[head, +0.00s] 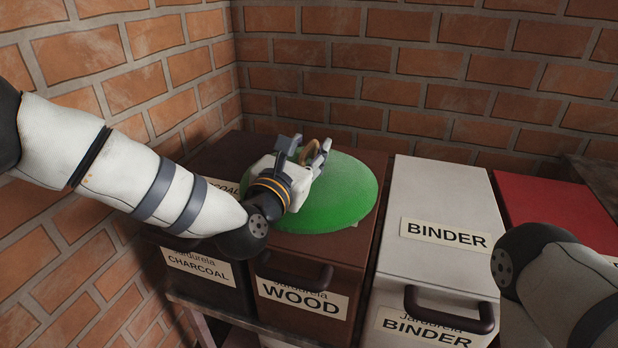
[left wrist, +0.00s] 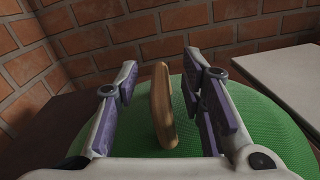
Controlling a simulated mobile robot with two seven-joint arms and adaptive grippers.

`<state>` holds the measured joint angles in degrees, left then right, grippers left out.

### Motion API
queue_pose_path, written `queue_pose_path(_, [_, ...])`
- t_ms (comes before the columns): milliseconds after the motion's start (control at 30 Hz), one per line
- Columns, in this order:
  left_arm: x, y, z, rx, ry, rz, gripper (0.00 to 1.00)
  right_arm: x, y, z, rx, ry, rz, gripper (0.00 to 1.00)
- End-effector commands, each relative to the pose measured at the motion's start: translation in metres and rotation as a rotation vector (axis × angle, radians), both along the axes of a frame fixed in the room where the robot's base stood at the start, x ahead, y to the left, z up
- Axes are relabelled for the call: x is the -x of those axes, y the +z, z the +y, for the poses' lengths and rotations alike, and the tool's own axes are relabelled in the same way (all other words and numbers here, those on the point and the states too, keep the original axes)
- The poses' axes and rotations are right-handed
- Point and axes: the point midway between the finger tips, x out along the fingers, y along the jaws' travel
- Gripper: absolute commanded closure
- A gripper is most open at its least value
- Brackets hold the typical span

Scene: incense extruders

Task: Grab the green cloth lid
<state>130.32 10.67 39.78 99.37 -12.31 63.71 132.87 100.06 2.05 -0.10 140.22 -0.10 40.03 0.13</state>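The green cloth lid (head: 345,195) is a round green disc lying on top of the brown box labelled WOOD (head: 300,262). A tan, upright handle (head: 309,151) stands on the lid. My left gripper (head: 306,148) is over the lid with its fingers on either side of the handle. In the left wrist view the handle (left wrist: 162,105) stands between the two purple-padded fingers, with gaps on both sides, so the gripper is open. The green lid (left wrist: 258,125) spreads beneath them. My right gripper is not in view; only part of my right arm shows at lower right.
A white box labelled BINDER (head: 440,195) stands right of the WOOD box, and a red box (head: 560,208) is farther right. A dark box labelled CHARCOAL (head: 200,265) is on the left. Brick walls (head: 430,70) close off the back and left side.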

Motion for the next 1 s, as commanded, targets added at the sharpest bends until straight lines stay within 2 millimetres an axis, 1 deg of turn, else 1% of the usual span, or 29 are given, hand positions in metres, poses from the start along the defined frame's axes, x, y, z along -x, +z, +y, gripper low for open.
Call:
queue_pose_path(33, [-0.005,-0.004,-0.002,-0.002,0.0,0.005,0.64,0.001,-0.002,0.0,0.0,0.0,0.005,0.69])
queue_pose_path(100, [-0.009,-0.004,-0.003,0.0,0.001,0.005,0.64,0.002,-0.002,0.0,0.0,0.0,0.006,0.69])
queue_pose_path(267, [-0.009,-0.004,-0.003,0.001,0.001,0.007,0.64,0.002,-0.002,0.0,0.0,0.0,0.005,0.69])
queue_pose_path(300, [-0.009,-0.004,-0.003,0.0,0.001,0.006,0.68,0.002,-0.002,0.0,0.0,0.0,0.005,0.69])
queue_pose_path(367, [-0.009,-0.004,-0.003,0.0,0.0,0.005,0.82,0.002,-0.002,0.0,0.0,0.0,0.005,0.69])
queue_pose_path(400, [-0.009,-0.004,-0.003,0.0,0.0,0.005,0.91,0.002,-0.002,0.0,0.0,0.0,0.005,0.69])
queue_pose_path(433, [-0.009,-0.004,-0.003,0.0,0.0,0.005,0.98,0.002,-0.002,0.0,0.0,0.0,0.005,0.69])
queue_pose_path(467, [-0.009,-0.004,-0.003,0.0,0.0,0.005,1.0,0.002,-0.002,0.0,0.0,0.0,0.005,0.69])
queue_pose_path(833, [-0.009,-0.002,-0.003,0.0,0.001,0.005,1.0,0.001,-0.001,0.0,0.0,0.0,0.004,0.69])
queue_pose_path(933, [-0.009,0.007,-0.003,0.0,0.001,0.004,1.0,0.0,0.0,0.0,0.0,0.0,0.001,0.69])
queue_pose_path(967, [-0.009,0.012,-0.003,0.0,0.002,0.003,1.0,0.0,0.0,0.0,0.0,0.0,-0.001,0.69])
queue_pose_path(1000, [-0.009,0.022,-0.002,0.001,0.002,0.0,1.0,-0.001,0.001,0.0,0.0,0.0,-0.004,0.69])
